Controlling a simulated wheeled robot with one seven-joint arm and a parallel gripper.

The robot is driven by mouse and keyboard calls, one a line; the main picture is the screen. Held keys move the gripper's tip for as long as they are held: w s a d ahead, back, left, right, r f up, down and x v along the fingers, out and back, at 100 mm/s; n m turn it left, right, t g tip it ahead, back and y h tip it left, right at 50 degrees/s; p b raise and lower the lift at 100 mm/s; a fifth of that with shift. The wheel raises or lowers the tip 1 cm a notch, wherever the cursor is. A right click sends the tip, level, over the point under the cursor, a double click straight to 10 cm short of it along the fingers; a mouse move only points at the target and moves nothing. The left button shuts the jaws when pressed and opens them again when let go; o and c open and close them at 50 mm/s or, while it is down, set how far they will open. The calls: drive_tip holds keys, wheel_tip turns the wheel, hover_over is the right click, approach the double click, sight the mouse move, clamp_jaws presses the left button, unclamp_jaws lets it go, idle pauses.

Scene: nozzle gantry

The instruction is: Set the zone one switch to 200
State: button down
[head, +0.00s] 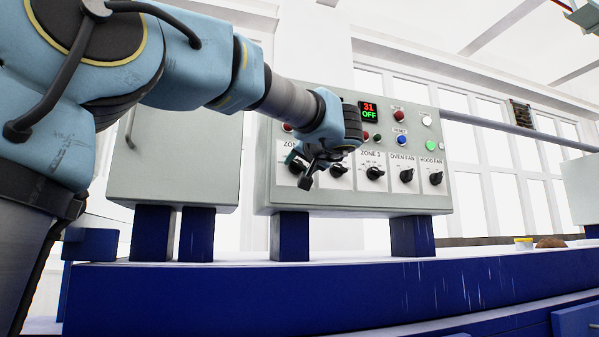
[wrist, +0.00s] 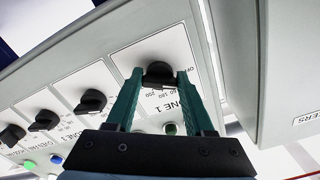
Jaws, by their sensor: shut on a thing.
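The zone one switch (wrist: 159,73) is a black rotary knob on a white plate marked with numbers, on the grey control panel. In the wrist view my gripper (wrist: 157,80) has its two green fingers on either side of this knob and is shut on it. The exact setting of the knob is hard to read, as the fingers and knob cover part of the scale. In the head view my gripper (head: 305,170) is at the left end of the knob row and hides most of the zone one plate.
More black knobs sit to the right in the head view: zone 3 (head: 375,173), oven fan (head: 407,175) and hood fan (head: 436,178). A red and green display (head: 369,112) reads 31 OFF. Coloured buttons are above the knobs. A grey cabinet (head: 172,165) stands left of the panel.

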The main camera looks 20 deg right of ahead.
drive_tip(key=m+b, duration=0.2)
drive_tip(key=m, duration=0.2)
drive_tip(key=shift+m, duration=0.3)
drive_tip(key=m, duration=0.5)
drive_tip(key=shift+a+r, duration=0.15)
drive_tip(key=m+p, duration=0.1)
drive_tip(key=m, duration=0.5)
drive_tip(key=shift+r, duration=0.15)
drive_tip(key=m+p, duration=0.1)
drive_tip(key=m, duration=0.2)
drive_tip(key=shift+m+p, duration=0.7)
drive_tip(key=shift+m, duration=0.5)
drive_tip(key=shift+c, duration=1.4)
unclamp_jaws()
